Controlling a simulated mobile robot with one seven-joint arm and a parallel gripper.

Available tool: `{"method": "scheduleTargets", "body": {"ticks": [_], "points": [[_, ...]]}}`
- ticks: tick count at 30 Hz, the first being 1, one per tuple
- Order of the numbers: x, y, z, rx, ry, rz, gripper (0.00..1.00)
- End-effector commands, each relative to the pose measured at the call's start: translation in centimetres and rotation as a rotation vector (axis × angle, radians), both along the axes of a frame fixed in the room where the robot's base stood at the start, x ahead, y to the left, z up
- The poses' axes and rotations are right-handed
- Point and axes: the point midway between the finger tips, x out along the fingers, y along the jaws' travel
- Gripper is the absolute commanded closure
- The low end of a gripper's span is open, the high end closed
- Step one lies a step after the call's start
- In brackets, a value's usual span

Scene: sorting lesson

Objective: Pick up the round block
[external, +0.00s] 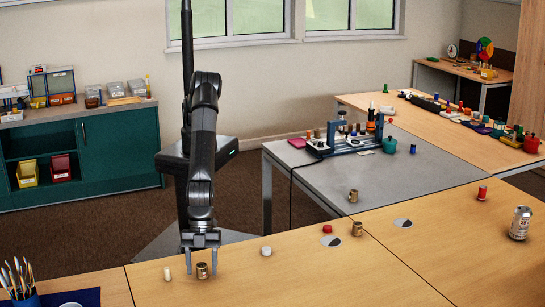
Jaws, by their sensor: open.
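My gripper (201,268) is open over the front left of the wooden table, pointing down. A small brass cylinder (202,271) shows between its two fingertips; I cannot tell whether they touch it. A thin white upright peg (167,273) stands just left of the gripper. A short white round piece (266,251) sits apart to the right. A red round piece (327,229) lies further right, and another brass cylinder (357,229) stands near it. A red cylinder (482,193) stands at the right. I cannot tell which of these is the round block.
A can (519,223) stands at the right edge. A cup of brushes (20,283) is at the lower left. A grey table (400,170) adjoins behind, with a blue rack (345,140). The front middle is clear.

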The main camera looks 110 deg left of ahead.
Motion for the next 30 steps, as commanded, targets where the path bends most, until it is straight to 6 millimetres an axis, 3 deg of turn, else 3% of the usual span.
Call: {"method": "scheduleTargets", "body": {"ticks": [7, 24, 30], "points": [[0.05, -0.07, -0.06, -0.001, 0.0, 0.0, 0.44], [0.05, -0.04, -0.06, -0.001, 0.0, 0.0, 0.91], [0.05, -0.05, -0.05, -0.001, 0.0, 0.0, 0.92]]}}
